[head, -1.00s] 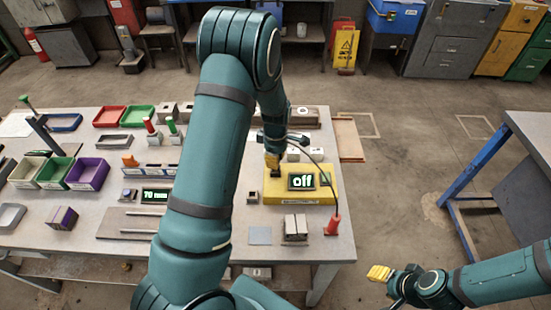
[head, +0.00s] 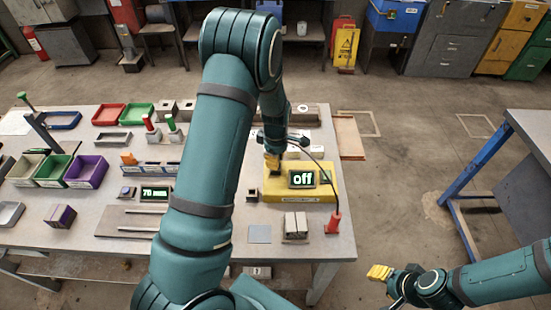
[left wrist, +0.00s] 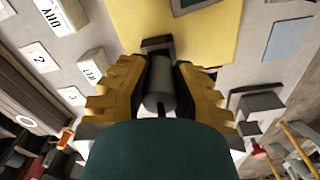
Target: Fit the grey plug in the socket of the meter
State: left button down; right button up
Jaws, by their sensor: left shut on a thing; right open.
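My left gripper (head: 272,163) points down over the meter's left part. In the left wrist view its yellow fingers are shut on the grey plug (left wrist: 160,82), a grey cylinder. The plug's far end lines up with a dark socket block (left wrist: 157,44); I cannot tell whether it is inside. My right gripper (head: 380,273) is open and empty, off the table's right front.
A black cable runs from near the left gripper to a red holder (head: 333,222). Small blocks (head: 296,227) and a blue-grey plate (head: 260,234) lie in front of the meter. Trays (head: 87,170) stand at the left. A blue-framed table (head: 480,165) is at the right.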

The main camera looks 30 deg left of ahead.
pick_arm(q)
jog(key=shift+f+b, duration=0.4)
jog(key=shift+f, duration=0.25)
jog(key=c, duration=0.9)
grip_release()
notch_tip(320, 180, up, 12)
jog(key=shift+r, duration=0.1)
jog(key=shift+d, duration=0.1)
